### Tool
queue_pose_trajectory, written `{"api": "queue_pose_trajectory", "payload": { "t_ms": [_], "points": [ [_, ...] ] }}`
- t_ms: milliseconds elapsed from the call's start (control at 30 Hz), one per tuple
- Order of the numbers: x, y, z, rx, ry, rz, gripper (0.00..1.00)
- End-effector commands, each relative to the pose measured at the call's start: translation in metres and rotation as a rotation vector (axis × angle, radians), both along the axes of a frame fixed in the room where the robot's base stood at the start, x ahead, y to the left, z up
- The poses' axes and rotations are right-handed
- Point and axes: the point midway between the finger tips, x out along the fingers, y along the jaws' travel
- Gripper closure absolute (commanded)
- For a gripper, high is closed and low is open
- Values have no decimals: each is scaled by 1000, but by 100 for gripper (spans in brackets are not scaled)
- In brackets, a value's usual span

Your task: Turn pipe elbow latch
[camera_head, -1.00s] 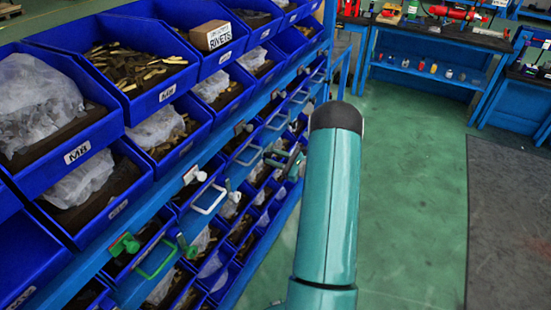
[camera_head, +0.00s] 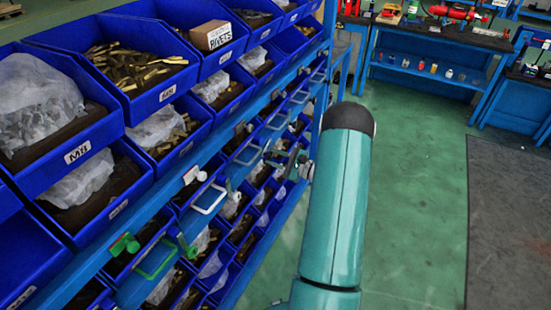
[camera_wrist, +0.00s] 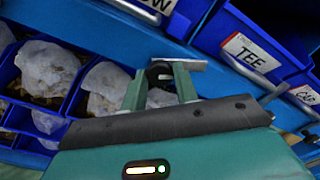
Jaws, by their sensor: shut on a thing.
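In the wrist view, the two teal fingers of my gripper (camera_wrist: 160,88) are shut around the latch (camera_wrist: 160,71), a dark rounded piece on the blue rail. A light grey flat bar (camera_wrist: 185,65) reaches right from behind the fingers. A label ending in "OW" (camera_wrist: 157,8), cut off by the top edge, is on the drawer above. The latch's held part is partly hidden between the fingers. In the head view, my teal arm stands in front of the rack and the gripped latch cannot be made out clearly.
A "TEE" label (camera_wrist: 250,52) and a grey handle (camera_wrist: 273,94) are to the right. Other latches, one white (camera_head: 194,175) and one green (camera_head: 124,244), line the blue rack. Blue bins (camera_head: 140,60) rise at left.

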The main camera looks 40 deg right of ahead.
Motion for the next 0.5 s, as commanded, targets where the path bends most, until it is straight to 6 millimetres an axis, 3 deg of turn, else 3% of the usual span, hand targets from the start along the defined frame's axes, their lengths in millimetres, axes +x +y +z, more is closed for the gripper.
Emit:
{"api": "queue_pose_trajectory", "payload": {
  "t_ms": [500],
  "points": [
    [0, 0, 0, -460, -167, 0, 93]
  ]
}}
